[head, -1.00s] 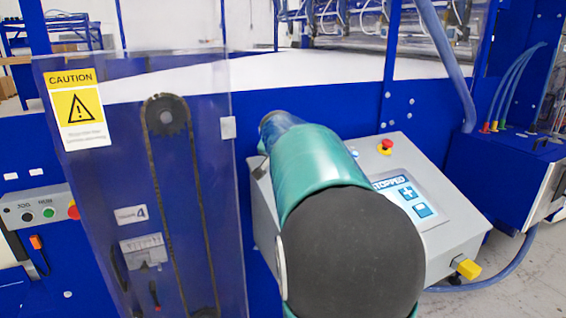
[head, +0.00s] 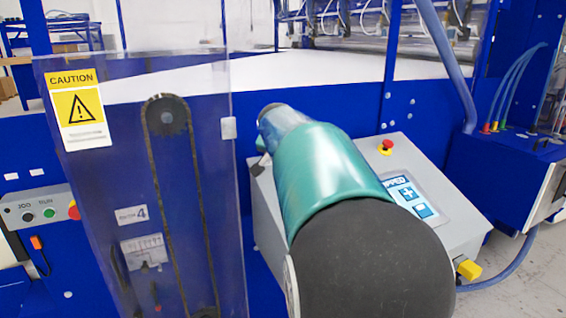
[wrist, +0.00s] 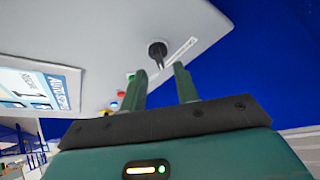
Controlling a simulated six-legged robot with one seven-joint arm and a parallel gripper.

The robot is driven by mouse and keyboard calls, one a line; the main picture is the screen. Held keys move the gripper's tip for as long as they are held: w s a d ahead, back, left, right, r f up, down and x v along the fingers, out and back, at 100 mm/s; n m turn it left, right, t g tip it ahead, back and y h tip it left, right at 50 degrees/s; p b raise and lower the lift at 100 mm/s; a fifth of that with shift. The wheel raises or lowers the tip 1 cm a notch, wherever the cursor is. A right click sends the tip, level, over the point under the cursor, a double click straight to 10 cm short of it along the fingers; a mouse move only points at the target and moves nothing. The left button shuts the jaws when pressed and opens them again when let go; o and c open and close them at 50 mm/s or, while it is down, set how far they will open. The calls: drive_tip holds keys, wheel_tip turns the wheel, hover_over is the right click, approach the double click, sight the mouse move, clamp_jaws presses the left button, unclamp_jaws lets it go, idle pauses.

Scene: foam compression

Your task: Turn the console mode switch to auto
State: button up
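The grey console (head: 262,215) stands right of centre in the head view, with its lit screen (head: 410,196) partly behind my arm. In the wrist view its panel (wrist: 100,40) fills the upper left, tilted. A black round knob, which looks like the mode switch (wrist: 157,50), sits on this panel beside a small white label strip (wrist: 182,52). My gripper (wrist: 159,69) is open and empty. Its two green fingers are apart, with the knob just beyond and between their tips in the picture. I cannot tell whether they touch it. In the head view my arm hides the gripper and switch.
A red emergency button (head: 386,147) is on the console's top edge. Small coloured buttons (wrist: 118,100) show near the left finger. A clear guard with a caution sign (head: 76,108) covers a chain left of my arm. A yellow connector (head: 468,270) juts from the console's lower right.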

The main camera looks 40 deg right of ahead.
drive_tip(key=v, duration=1)
drive_tip(key=shift+s+r, duration=0.2)
drive_tip(key=shift+a, duration=0.25)
drive_tip(key=s+a+f+n+y, duration=0.2)
drive_tip(key=s+a+f+n, duration=0.2)
drive_tip(key=a, duration=0.5)
drive_tip(key=s+a+f+n+y, duration=0.2)
drive_tip(key=s+a+f+n, duration=0.2)
drive_tip(key=s+a+f, duration=0.3)
drive_tip(key=s+a+f+n+g+y, duration=0.1)
drive_tip(key=s+a+f+n+y, duration=0.1)
drive_tip(key=s+a+f+n, duration=0.3)
drive_tip(key=s+a+f, duration=0.1)
drive_tip(key=a+f, duration=0.3)
drive_tip(key=a, duration=0.4)
drive_tip(key=shift+s+f+y, duration=0.2)
drive_tip(key=shift+f+y, duration=0.05)
drive_tip(key=shift+y, duration=0.05)
